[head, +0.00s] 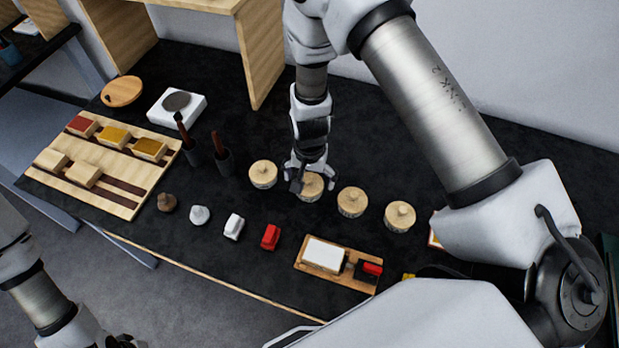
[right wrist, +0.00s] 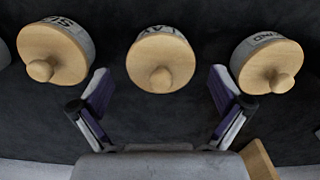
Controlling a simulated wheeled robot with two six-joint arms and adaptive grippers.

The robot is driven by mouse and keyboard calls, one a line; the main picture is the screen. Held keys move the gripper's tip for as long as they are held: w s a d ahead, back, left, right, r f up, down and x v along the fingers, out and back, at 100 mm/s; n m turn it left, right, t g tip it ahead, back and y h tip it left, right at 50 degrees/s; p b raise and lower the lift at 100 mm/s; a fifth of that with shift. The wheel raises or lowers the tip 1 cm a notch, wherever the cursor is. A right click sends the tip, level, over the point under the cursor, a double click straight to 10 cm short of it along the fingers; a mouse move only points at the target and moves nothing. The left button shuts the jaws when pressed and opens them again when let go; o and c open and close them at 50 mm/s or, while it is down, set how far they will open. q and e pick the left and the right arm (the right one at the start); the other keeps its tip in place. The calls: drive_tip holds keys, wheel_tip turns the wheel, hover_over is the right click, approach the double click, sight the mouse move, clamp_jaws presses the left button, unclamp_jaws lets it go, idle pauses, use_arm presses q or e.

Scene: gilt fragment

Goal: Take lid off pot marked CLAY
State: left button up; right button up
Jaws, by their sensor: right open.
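Several round pots with pale wooden knobbed lids stand in a row on the black table. The pot marked CLAY (right wrist: 176,36) is the middle one in the right wrist view, its label partly hidden by its lid (right wrist: 160,63). In the head view that lid (head: 312,188) is second from left, partly covered by my right gripper. My right gripper (head: 308,178) is open above this pot. In the right wrist view its fingers stand apart to either side of the lid and do not visibly touch it. My left arm shows at the lower left; its fingers are not clear.
Neighbouring lidded pots (head: 263,174) (head: 351,202) stand close on both sides. In front are small stamps, a red block (head: 270,237) and a wooden tray (head: 310,270). Tool holders (head: 224,162) and a slotted board (head: 60,180) are left. A wooden shelf (head: 262,50) stands behind.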

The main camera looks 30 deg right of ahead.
drive_tip(key=shift+w+d+f, duration=0.15)
drive_tip(key=shift+w+f, duration=0.1)
drive_tip(key=shift+f, duration=0.1)
drive_tip(key=shift+s+a+r, duration=0.25)
drive_tip(key=shift+s, duration=0.05)
drive_tip(key=c, duration=1.2)
drive_tip(key=shift+s, duration=0.1)
drive_tip(key=shift+c, duration=0.7)
